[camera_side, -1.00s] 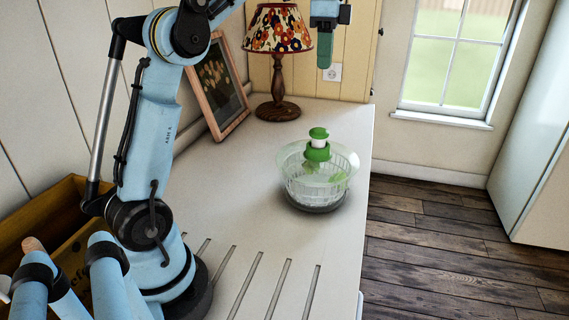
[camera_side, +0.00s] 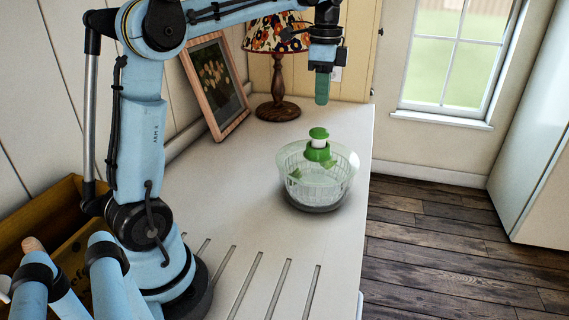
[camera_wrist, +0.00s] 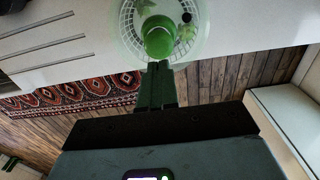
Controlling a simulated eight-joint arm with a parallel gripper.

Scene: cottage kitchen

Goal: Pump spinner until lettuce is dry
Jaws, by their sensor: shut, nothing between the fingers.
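The salad spinner (camera_side: 318,172) stands upright on the white counter, a clear bowl with a basket inside and a clear lid. Its green pump knob (camera_side: 318,134) stands up from the lid on a white stem. Green lettuce (camera_side: 297,173) shows inside through the clear wall. My gripper (camera_side: 322,101) is shut and empty, pointing down in the air above the knob, apart from it. In the wrist view the shut fingers (camera_wrist: 157,66) show just below the round green knob (camera_wrist: 158,42), with the basket and some lettuce around it.
A lamp with a floral shade (camera_side: 277,36) and a framed picture (camera_side: 217,86) stand at the back of the counter (camera_side: 235,180). A wooden crate (camera_side: 62,215) is at the left. The counter's right edge runs close beside the spinner, with wooden floor beyond.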

